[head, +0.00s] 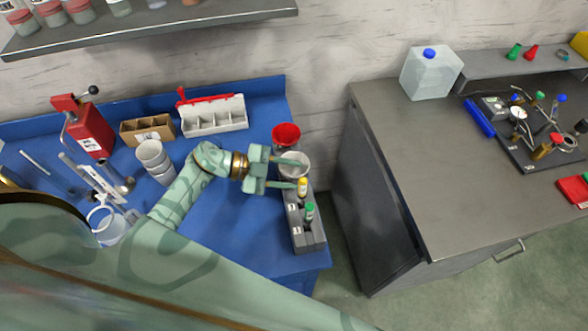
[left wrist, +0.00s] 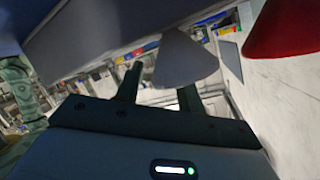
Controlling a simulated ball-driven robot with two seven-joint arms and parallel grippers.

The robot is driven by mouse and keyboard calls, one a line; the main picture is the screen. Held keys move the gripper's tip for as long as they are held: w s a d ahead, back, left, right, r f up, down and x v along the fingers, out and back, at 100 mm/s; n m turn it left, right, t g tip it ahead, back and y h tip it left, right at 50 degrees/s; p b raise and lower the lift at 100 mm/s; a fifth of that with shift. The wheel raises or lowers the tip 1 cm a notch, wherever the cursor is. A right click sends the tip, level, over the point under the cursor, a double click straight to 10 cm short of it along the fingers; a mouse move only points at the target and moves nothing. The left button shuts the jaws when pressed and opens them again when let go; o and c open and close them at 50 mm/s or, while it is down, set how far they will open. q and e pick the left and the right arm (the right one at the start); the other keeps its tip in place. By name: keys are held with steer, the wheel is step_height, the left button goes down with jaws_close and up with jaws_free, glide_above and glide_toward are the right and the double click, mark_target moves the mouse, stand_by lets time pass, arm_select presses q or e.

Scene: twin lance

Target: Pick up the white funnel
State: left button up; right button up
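The white funnel (head: 292,170) sits at the far end of a grey rack (head: 312,236) on the right side of the blue bench. My left gripper (head: 304,174) is at the funnel, with its fingers apart. In the head view the upper finger crosses the funnel's rim. In the left wrist view the funnel's pale cone (left wrist: 185,58) shows at the fingertips of the gripper (left wrist: 161,80), toward the right finger. I cannot tell whether a finger touches it. My right gripper is not in view.
A red funnel (head: 286,132) stands just behind the white one. Stacked white cups (head: 154,160) are left of my wrist. The blue bench (head: 228,240) is clear in front.

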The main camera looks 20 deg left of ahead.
arm_select(q)
steer(key=shift+w+d+f, duration=0.15)
steer(key=shift+w+d, duration=0.1)
steer(key=shift+d, duration=0.2)
jaws_close()
